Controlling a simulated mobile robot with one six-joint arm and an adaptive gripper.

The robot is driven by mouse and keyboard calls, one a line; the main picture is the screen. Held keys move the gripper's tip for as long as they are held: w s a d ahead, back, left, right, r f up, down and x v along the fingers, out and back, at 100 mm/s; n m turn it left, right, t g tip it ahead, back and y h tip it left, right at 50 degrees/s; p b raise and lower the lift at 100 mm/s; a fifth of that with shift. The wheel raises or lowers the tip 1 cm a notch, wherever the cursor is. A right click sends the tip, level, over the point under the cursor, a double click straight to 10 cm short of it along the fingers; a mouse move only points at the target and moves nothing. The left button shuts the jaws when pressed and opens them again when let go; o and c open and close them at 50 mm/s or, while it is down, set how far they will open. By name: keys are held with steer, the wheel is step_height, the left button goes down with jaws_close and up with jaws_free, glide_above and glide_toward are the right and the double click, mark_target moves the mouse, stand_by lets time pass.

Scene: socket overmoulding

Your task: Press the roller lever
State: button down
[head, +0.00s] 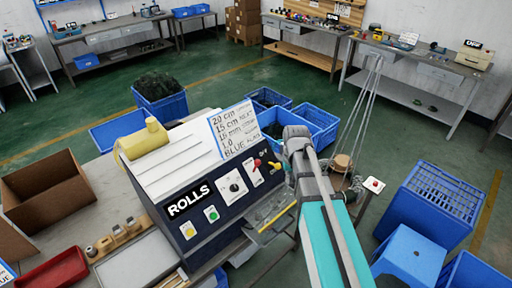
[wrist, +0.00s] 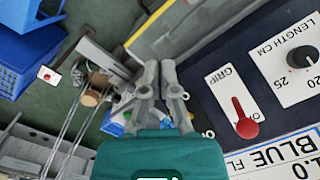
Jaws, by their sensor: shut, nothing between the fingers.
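My gripper (wrist: 161,68) is shut and empty, left of that plate and apart from the lever. In the head view my arm covers the space right of the panel, and I cannot make out the fingertips there.
A LENGTH CM knob (wrist: 301,56) is beside the GRIP plate. A white sign (head: 236,130) stands on the machine. Blue crates (head: 425,205) and a blue stool (head: 408,252) are at the right. A red button box (head: 374,185) is right of my arm.

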steer(key=n+g+p, duration=0.1)
steer(key=p, duration=1)
glide_toward(256, 166)
steer(key=w+r, duration=0.3)
steer(key=w, duration=0.5)
steer(key=shift+w+a+f, duration=0.1)
steer(key=shift+a, duration=0.15)
steer(key=shift+f+b, duration=0.2)
steer(key=shift+b, duration=0.1)
steer(key=f+b, duration=0.3)
steer(key=s+f+b, duration=0.1)
steer(key=f+b, duration=0.5)
steer(key=shift+s+a+f+b, duration=0.1)
steer(key=shift+s+f+b, duration=0.2)
steer(key=shift+s+f, duration=0.05)
steer(key=shift+s+d, duration=0.15)
steer(key=shift+s, duration=0.8)
steer(key=shift+s+d, duration=0.15)
steer(key=shift+s, duration=0.85)
